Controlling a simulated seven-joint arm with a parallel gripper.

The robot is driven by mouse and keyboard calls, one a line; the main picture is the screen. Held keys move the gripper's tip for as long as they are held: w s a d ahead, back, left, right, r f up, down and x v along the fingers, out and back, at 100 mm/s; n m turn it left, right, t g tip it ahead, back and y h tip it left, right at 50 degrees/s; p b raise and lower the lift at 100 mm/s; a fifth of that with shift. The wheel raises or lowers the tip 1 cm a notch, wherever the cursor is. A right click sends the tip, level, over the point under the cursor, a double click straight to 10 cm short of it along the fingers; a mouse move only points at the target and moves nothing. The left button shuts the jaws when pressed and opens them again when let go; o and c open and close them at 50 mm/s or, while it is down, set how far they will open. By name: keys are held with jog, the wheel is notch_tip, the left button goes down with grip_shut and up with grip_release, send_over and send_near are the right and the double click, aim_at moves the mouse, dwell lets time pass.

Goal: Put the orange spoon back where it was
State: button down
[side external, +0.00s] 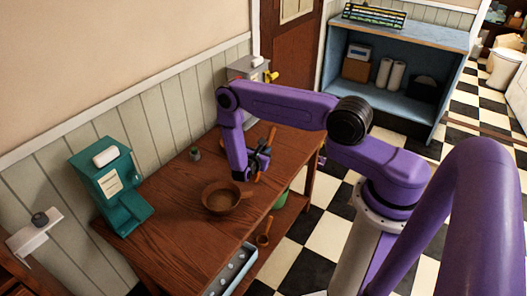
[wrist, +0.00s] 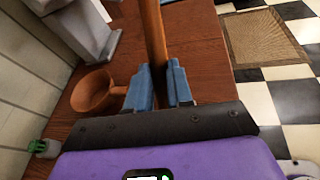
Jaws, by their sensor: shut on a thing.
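My gripper (side external: 259,160) is above the wooden table, right of and beyond a brown bowl (side external: 222,199) in the side view. Its blue fingertips (wrist: 163,85) are shut on the orange-brown handle of the orange spoon (wrist: 154,35), which runs up out of the wrist view's top edge. Part of the spoon (side external: 271,137) shows beside the gripper in the side view. I cannot see the spoon's whole shape or whether it touches the table.
An orange pot with a handle (wrist: 93,92) stands left of the fingers, near a grey dispenser (wrist: 85,30). A small green item (side external: 195,154) sits by the wall. A teal dispenser (side external: 108,180) stands at the table's left. An orange cup (side external: 263,240) is on the lower shelf.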

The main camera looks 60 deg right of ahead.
jog(key=shift+f, duration=0.1)
jog(key=c, duration=1)
grip_release()
